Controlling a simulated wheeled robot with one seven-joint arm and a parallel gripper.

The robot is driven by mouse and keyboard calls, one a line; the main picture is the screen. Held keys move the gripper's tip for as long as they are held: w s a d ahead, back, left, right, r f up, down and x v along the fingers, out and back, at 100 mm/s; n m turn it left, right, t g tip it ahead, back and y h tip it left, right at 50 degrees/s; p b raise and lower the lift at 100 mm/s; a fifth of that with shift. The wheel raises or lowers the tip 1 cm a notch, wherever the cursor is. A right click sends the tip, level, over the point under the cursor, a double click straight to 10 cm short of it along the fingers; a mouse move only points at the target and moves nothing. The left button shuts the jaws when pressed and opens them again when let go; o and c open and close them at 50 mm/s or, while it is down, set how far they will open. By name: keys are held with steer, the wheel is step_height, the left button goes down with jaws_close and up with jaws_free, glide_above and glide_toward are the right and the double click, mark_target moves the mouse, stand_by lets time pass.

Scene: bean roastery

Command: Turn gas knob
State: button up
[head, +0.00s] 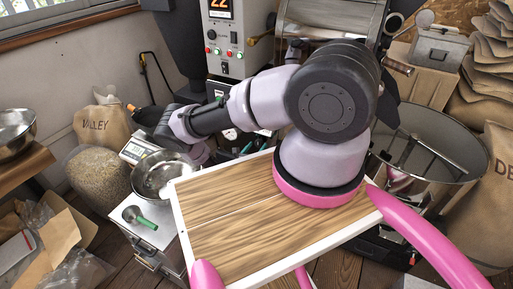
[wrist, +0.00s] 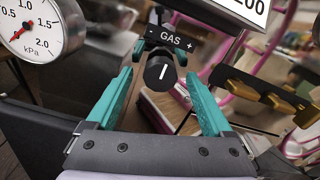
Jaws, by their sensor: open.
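The gas knob (wrist: 160,73) is a round black knob with a white line, just below a black "GAS" label with minus and plus signs. The line looks close to upright in the wrist view. My gripper (wrist: 161,80) is open, with its two teal fingers on either side of the knob. I cannot tell whether either finger touches it. In the head view my arm hides the knob and most of the gripper, in front of the roaster's control panel (head: 226,40).
A pressure gauge (wrist: 30,27) sits left of the knob, and a brass-coloured part (wrist: 265,95) is at right. In the head view, a metal bowl (head: 160,176) and a scale (head: 137,150) stand on a cabinet. A round cooling tray (head: 440,125) is at right.

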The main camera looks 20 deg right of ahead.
steer(key=shift+w+d, duration=0.1)
jaws_close()
